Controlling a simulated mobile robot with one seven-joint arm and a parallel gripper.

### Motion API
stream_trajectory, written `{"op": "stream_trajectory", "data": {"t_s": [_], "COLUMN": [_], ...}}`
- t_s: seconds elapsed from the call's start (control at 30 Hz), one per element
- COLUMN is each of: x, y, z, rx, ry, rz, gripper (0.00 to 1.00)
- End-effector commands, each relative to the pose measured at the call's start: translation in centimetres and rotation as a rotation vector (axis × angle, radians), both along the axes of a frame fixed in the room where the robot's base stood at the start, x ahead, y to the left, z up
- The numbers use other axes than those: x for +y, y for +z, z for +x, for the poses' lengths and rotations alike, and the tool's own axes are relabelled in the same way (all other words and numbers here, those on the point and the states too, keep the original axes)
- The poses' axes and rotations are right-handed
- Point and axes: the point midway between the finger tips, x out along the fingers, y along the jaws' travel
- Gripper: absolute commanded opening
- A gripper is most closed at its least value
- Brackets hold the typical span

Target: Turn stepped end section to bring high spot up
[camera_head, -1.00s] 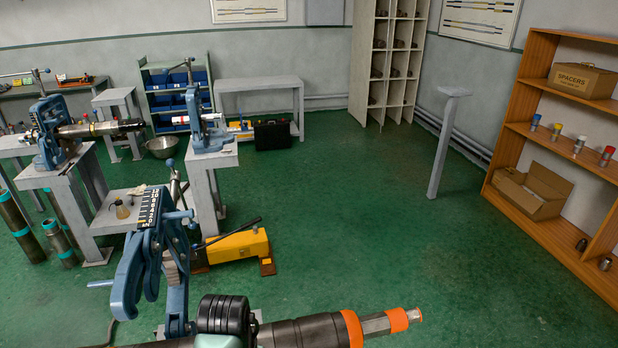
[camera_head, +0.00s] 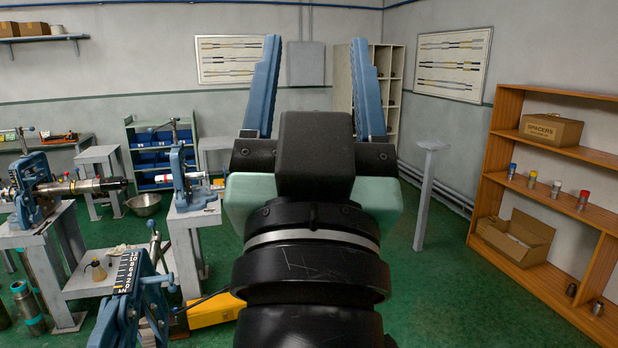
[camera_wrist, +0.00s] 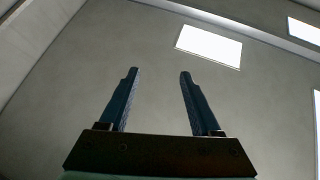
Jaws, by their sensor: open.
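My gripper (camera_head: 316,42) is raised in the middle of the head view, its two blue stepped fingers pointing up and spread apart. It is open and empty. In the wrist view, the fingers (camera_wrist: 159,73) stand apart against bare wall and ceiling, with nothing between them. The nearest blue vise (camera_head: 137,305) is at the bottom left, partly cut off by the frame edge. The stepped end section cannot be made out now; my arm covers the bottom middle of the head view.
A blue vise (camera_head: 33,195) on a stand at left holds a long pipe section (camera_head: 85,187). Another vise (camera_head: 183,180) stands behind. A yellow case (camera_head: 215,309) lies beside the near vise. A grey post (camera_head: 424,200) and wooden shelf (camera_head: 545,180) are right. Green floor between them is clear.

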Motion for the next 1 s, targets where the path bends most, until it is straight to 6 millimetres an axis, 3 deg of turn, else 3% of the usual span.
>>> {"op": "stream_trajectory", "data": {"t_s": [0.03,0.1,0.23,0.97,1.0], "x": [0.1,0.2,0.4,0.4,0.4], "y": [1.2,2.3,3.1,3.1,3.1], "z": [-1.7,-3.4,-4.8,-4.7,-4.7], "rx": [-0.057,-0.113,-0.158,-0.156,-0.156], "ry": [0.0,0.001,0.002,0.003,0.003], "rz": [-0.013,-0.026,-0.036,-0.036,-0.036], "gripper": [0.65,0.65,0.65,0.65,0.7]}}
